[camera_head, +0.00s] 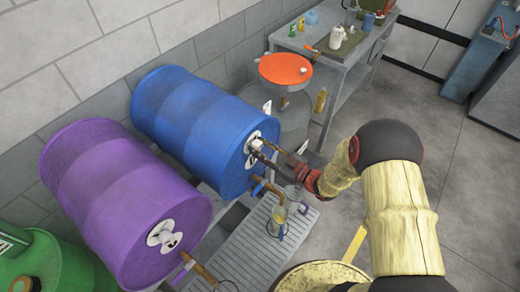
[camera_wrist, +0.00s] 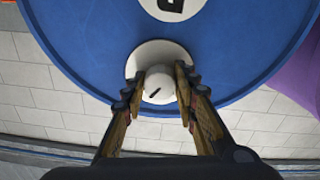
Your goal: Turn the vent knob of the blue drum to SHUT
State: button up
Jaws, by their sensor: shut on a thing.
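The blue drum (camera_head: 185,120) lies on its side on a rack, its round end facing my arm. It fills the upper part of the wrist view (camera_wrist: 80,45). The pale vent knob (camera_wrist: 158,88) sits on a white plate (camera_wrist: 147,51) near the drum's rim. A short dark pointer line on the knob slants from lower left to upper right. My gripper (camera_wrist: 160,80) has one finger on each side of the knob and is shut on it. In the head view my gripper (camera_head: 277,155) reaches the drum's end from the right. Any SHUT lettering is not readable.
A purple drum (camera_head: 110,195) lies beside the blue one, with a green drum (camera_head: 40,265) beyond. A tap and clear vessel (camera_head: 280,212) are below the blue drum, over a slatted grate (camera_head: 245,255). An orange-topped container (camera_head: 285,70) and workbench (camera_head: 345,65) stand behind.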

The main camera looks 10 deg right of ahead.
jog(key=n+b, duration=0.4)
jog(key=shift+f+n+b, duration=0.25)
jog(key=shift+n+b, duration=0.05)
jog(key=shift+b, duration=0.05)
jog(key=n+b, duration=0.4)
jog(key=b, duration=0.1)
jog(key=shift+n+b, duration=0.3)
jog(key=shift+b, duration=0.05)
jog(key=n+b, duration=0.4)
jog(key=b, duration=0.2)
jog(key=n+b, duration=0.2)
jog(key=b, duration=0.1)
jog(key=shift+r+n+b, duration=0.15)
jog(key=shift+n+b, duration=0.15)
jog(key=shift+b, duration=0.1)
jog(key=o, duration=1.1)
jog(key=shift+r, duration=0.1)
jog(key=shift+o, duration=0.2)
jog(key=v, duration=1.2)
